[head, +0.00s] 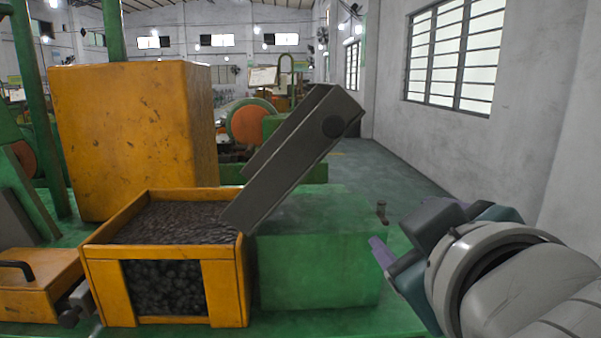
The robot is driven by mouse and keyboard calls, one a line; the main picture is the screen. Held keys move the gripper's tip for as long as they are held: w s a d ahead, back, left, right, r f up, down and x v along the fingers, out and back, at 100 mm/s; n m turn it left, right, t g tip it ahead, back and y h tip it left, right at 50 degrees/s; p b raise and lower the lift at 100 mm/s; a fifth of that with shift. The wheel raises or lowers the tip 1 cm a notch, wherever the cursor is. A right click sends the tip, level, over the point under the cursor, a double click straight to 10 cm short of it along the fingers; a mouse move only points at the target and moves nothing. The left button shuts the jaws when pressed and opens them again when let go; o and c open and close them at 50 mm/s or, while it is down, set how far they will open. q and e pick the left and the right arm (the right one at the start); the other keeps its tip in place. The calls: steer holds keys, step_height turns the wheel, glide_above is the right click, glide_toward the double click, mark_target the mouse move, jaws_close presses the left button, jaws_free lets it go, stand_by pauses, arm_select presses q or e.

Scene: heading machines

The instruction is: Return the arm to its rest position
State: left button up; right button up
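My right arm comes in from the lower right. Its gripper (384,256) is over the right side of the green machine bed, pointing left. A purple finger-like part shows at its front, with dark teal housing behind it. I see nothing held, but the angle hides whether the fingers are apart. My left arm and gripper are out of the picture.
An orange bin (165,258) full of dark small parts stands front left, with a grey sloping chute (292,155) above its right edge. A green block (318,270) sits beside the bin. A large orange cabinet (135,140) stands behind. Open floor (385,170) lies back right.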

steer(key=s+d+f+m+g+y, duration=0.1)
steer(key=s+d+f+m+g, duration=0.1)
steer(key=s+d+f+g, duration=0.65)
steer(key=s+a+f+m+g, duration=0.1)
steer(key=s+f+m+g, duration=0.3)
steer(key=s, duration=1)
step_height(320, 180, up, 11)
steer(key=s+n+t+p, duration=0.1)
steer(key=p, duration=1.1)
steer(key=shift+s+f, duration=0.15)
steer(key=shift+s, duration=0.2)
steer(key=shift+t, duration=0.25)
